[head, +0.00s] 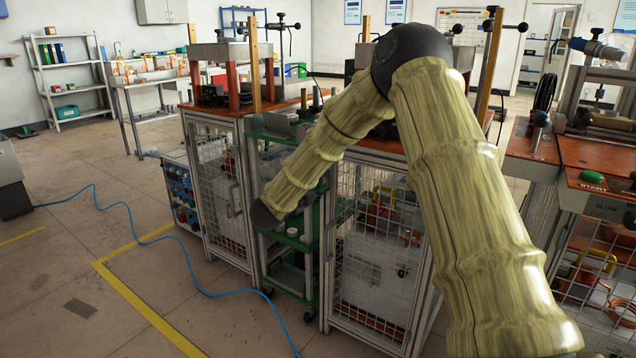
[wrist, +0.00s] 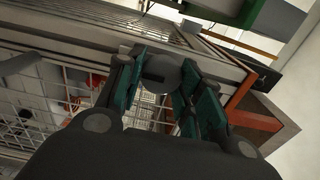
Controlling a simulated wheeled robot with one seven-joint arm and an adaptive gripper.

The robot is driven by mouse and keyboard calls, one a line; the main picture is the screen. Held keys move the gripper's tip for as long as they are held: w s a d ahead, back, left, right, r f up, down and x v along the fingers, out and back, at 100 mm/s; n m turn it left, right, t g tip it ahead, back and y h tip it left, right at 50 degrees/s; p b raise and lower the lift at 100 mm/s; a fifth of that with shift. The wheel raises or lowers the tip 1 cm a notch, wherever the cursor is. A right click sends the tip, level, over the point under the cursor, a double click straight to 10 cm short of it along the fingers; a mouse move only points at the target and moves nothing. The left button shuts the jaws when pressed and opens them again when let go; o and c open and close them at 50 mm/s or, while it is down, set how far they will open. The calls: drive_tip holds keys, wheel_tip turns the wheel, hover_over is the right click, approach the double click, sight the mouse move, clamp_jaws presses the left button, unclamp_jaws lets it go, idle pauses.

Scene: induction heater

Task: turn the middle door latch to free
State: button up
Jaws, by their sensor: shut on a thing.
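In the wrist view, a round grey door latch (wrist: 160,72) with a dark slot sits on the metal frame of a mesh door (wrist: 75,85). My gripper (wrist: 164,80) has its two teal-padded fingers on either side of the latch and is shut on it. In the head view, my arm reaches down toward the gap between two mesh-door cabinets, the left one (head: 221,185) and the right one (head: 372,290). The fingers and the latch are hidden there. The slot's exact angle is hard to read.
A green cart (head: 290,285) stands between the cabinets, close to my wrist. A blue hose (head: 140,230) and a yellow floor line (head: 145,305) cross the open floor at left. Another bench (head: 590,160) stands at right.

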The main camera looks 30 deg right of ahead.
drive_tip(key=shift+f, duration=0.15)
drive_tip(key=o, duration=1)
drive_tip(key=shift+a, duration=0.1)
drive_tip(key=v, duration=1.2)
